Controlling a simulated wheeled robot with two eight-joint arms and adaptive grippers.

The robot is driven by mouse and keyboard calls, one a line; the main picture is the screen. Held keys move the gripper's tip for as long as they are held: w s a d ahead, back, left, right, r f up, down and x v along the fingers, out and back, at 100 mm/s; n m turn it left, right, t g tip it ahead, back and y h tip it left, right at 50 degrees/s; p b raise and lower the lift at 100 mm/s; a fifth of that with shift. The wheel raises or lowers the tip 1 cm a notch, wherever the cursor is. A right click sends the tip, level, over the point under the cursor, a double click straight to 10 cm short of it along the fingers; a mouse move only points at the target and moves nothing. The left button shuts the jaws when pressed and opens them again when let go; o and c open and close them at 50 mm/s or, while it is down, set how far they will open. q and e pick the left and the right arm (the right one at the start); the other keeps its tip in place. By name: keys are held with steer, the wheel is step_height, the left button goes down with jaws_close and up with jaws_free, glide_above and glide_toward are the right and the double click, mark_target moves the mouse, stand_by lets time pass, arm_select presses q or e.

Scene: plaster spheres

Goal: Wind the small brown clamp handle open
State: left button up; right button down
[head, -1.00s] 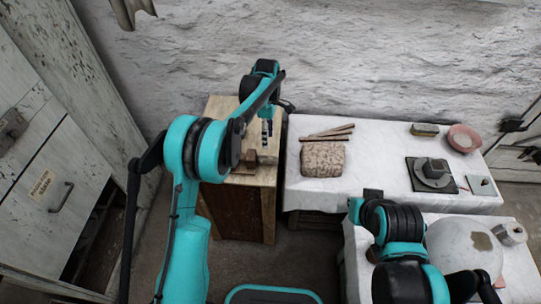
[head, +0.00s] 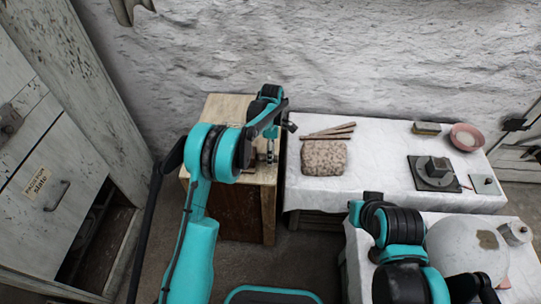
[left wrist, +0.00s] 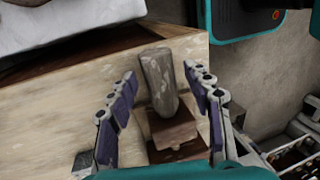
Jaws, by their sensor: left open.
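In the left wrist view a worn grey-brown handle (left wrist: 158,80) stands up from a small dark brown block (left wrist: 176,132) on a pale wooden top. My left gripper (left wrist: 163,82) is open, with one finger on each side of the handle in that view. A gap shows on both sides, so the fingers do not look closed on it. In the head view my left gripper (head: 270,152) is low over the wooden bench (head: 219,107), and my arm hides the handle.
Right of the bench, a white-covered table (head: 378,150) holds a speckled block (head: 323,158), several sticks, a dark plate with a grey piece (head: 436,170) and a pink bowl (head: 466,137). A large pale sphere (head: 455,245) stands at lower right. A white cabinet (head: 45,160) is at left.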

arm_select(q)
steer(key=c, duration=1.2)
steer(key=shift+o, duration=0.2)
steer(key=t, duration=0.3)
steer(key=shift+s, duration=0.3)
steer(key=shift+s+t+b, duration=0.15)
steer(key=shift+t+b, duration=0.15)
steer(key=shift+t, duration=0.7)
steer(key=shift+s+t+b, duration=0.1)
steer(key=shift+t+b, duration=0.2)
steer(key=shift+t, duration=0.7)
